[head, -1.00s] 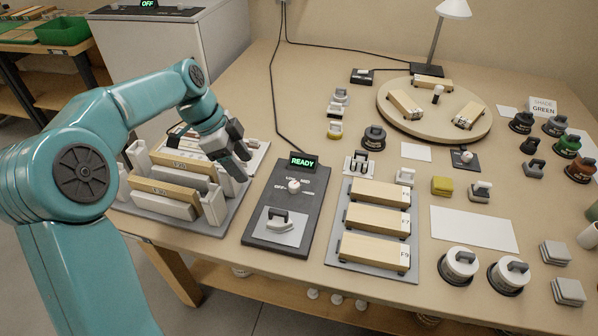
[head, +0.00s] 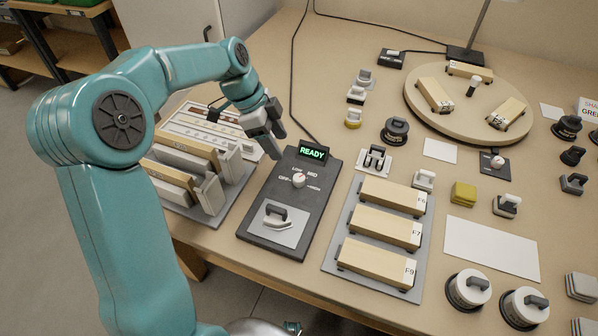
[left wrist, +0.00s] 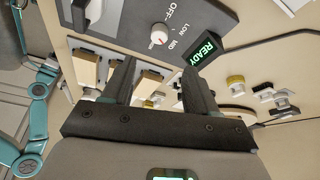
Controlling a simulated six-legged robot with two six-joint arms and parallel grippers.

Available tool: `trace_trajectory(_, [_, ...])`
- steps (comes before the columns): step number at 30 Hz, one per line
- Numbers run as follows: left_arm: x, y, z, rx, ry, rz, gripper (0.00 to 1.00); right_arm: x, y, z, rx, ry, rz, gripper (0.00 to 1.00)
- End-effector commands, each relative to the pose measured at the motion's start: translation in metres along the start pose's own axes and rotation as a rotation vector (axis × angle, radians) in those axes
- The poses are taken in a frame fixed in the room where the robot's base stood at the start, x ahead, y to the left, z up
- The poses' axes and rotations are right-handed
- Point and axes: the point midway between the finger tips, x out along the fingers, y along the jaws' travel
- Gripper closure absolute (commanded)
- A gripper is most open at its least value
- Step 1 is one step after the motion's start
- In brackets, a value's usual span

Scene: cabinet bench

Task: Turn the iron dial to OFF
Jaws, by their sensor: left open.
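The iron dial (head: 299,180) is a small white knob on a dark grey station panel (head: 268,205), with OFF, LOW, MID and HIGH marked around it. A green READY display (head: 312,153) is lit at the panel's far end. The dial also shows in the left wrist view (left wrist: 159,33), above and between the fingers; its pointer setting is too small to tell. A small iron (head: 273,216) rests on the panel's light plate. My left gripper (head: 273,140) is open and empty, above and left of the READY display, apart from the dial. My right gripper is not in view.
A rack with wooden-topped blocks (head: 187,150) stands left of the panel. A grey tray (head: 335,268) with several wooden blocks lies to the right. A round turntable (head: 417,100) and a lamp base (head: 465,55) are farther back. Cables run behind the panel.

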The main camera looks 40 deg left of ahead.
Motion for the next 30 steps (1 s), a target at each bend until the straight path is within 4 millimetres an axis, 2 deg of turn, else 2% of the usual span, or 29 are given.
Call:
trace_trajectory(1, [0.014, 0.002, 0.001, 0.000, 0.000, 0.005, 0.42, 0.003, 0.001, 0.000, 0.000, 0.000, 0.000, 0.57])
trace_trajectory(9, [0.079, 0.003, 0.000, 0.001, 0.000, 0.005, 0.42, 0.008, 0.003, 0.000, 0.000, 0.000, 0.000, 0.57])
trace_trajectory(15, [0.112, 0.001, -0.001, 0.001, 0.000, 0.003, 0.42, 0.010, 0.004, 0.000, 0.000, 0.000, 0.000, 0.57])
trace_trajectory(21, [0.124, -0.001, -0.002, 0.001, 0.000, 0.001, 0.42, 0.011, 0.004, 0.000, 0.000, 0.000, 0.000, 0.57])
trace_trajectory(28, [0.125, -0.002, -0.002, 0.000, 0.000, 0.000, 0.42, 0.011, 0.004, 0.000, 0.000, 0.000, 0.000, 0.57])
trace_trajectory(29, [0.125, -0.002, -0.002, 0.000, 0.000, 0.000, 0.45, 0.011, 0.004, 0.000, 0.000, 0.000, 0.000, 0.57])
trace_trajectory(30, [0.125, -0.002, -0.002, 0.000, 0.000, 0.000, 0.58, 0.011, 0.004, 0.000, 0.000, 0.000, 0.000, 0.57])
